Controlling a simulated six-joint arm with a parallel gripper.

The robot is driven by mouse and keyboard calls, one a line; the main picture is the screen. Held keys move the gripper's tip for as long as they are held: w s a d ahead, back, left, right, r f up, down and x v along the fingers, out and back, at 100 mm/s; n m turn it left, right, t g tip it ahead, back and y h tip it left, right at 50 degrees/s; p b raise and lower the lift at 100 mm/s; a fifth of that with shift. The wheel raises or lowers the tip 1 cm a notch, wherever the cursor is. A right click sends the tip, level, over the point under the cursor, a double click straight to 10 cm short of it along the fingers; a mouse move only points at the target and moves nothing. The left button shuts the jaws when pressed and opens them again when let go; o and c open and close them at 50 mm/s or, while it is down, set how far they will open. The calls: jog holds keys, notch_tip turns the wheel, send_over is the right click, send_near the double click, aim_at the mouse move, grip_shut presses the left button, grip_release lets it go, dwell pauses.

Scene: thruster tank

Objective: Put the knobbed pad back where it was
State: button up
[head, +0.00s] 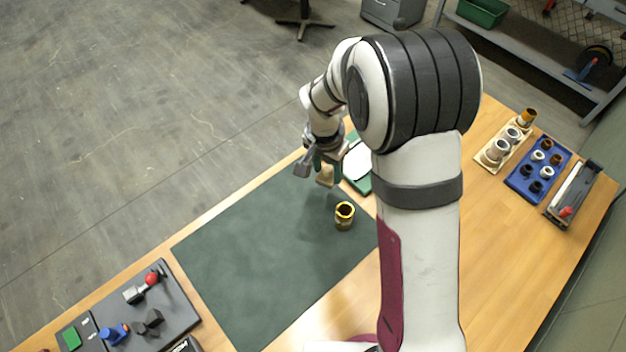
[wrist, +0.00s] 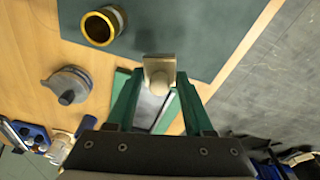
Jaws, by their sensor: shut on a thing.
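The knobbed pad (wrist: 158,66) is a small beige block with a rounded knob, seen between the green fingertips in the wrist view. In the head view it shows as a beige piece (head: 326,176) under the gripper. My gripper (wrist: 158,84) is shut on it and holds it near the far edge of the dark green mat (head: 270,240). In the head view my gripper (head: 318,164) hangs beside a green-framed tray with a white surface (head: 359,183). That tray is partly hidden by my arm, and in the wrist view it shows behind the fingers.
A gold-rimmed cup (head: 344,215) stands on the mat. A grey knobbed disc (wrist: 70,85) sits on bare wood in the wrist view. Much of the mat is clear.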

jog(key=a+f, duration=0.2)
jog(key=a, duration=0.1)
jog(key=shift+w, duration=0.35)
notch_tip(320, 180, down, 4)
jog(key=shift+a, duration=0.1)
jog(key=shift+f, duration=0.15)
jog(key=o, duration=1.2)
